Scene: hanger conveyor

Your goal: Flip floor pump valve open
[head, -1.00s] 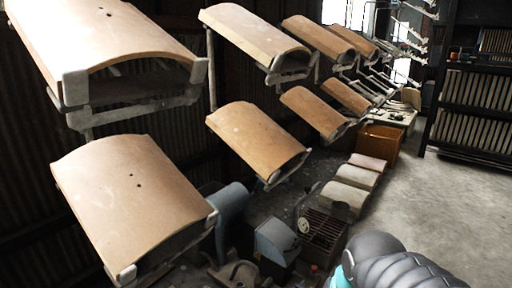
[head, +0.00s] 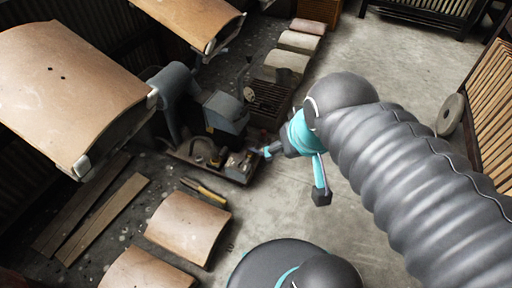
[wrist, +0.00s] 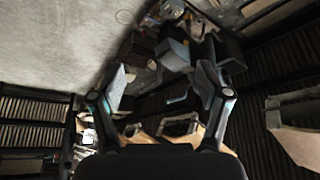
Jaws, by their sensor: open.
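The floor pump (head: 215,153) stands on a low base on the floor, left of my arm, with a blue-grey housing at its back. Small fittings sit on the base's right end; I cannot make out which is the valve or how it is turned. In the head view my gripper (head: 268,151) is close to that right end, and I cannot tell if it touches. In the wrist view my gripper (wrist: 164,82) has its two fingers spread wide with nothing between them. The blue-grey housing (wrist: 174,52) shows beyond the fingers there.
Curved tan panels (head: 70,85) hang at the upper left, and another curved panel (head: 188,228) lies in front of the pump. Wooden planks (head: 95,215) lie at left. A dark grated crate (head: 270,102) stands behind. The concrete floor (head: 375,60) is open behind my arm.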

